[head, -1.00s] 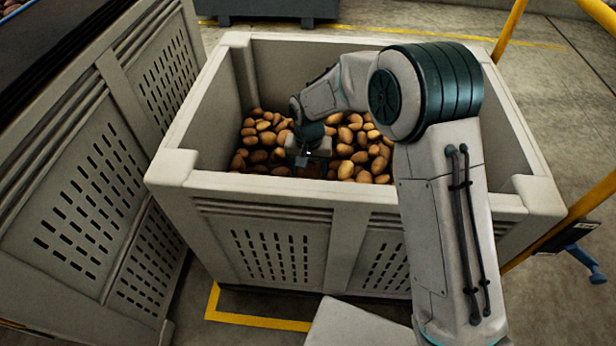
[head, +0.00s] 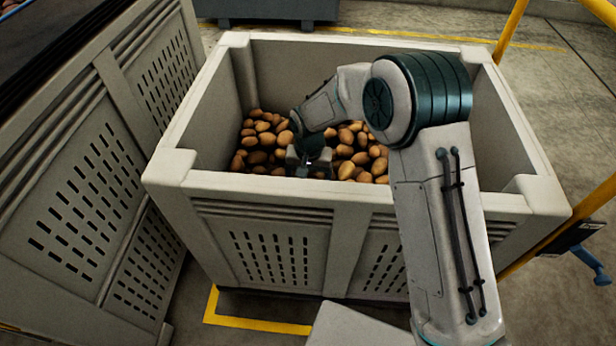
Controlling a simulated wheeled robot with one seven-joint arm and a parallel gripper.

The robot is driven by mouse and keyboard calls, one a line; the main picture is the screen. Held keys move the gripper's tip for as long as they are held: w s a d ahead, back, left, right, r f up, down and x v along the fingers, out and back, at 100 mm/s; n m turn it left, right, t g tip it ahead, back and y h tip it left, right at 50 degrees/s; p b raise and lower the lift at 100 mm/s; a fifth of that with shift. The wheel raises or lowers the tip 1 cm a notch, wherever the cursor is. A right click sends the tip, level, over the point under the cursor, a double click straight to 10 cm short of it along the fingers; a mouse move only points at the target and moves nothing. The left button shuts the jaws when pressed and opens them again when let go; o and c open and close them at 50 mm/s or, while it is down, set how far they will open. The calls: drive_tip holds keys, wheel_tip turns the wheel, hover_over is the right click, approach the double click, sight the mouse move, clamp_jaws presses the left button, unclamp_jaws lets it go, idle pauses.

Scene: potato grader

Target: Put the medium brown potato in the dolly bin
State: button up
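A large pale grey slatted bin (head: 262,184) stands in front of me, with many brown potatoes (head: 262,140) heaped low inside it. I cannot tell whether this is the dolly bin, nor pick out one medium potato. My arm reaches over the right part of the bin. My gripper (head: 306,168) points down inside it, close over the potatoes near the front wall. Its two pale finger parts show to either side, but the tips are small and dark against the heap. I cannot see whether a potato is between them.
Stacked grey slatted bins (head: 85,190) stand close on the left. Yellow rails (head: 509,30) run along the right, with a blue handle (head: 592,265) beside them. A dark container (head: 280,8) stands behind. Yellow lines mark the floor.

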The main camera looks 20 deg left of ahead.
wheel_tip(320, 180, up, 12)
drive_tip(key=p, duration=0.2)
drive_tip(key=shift+r+p, duration=0.15)
drive_tip(key=shift+p, duration=0.25)
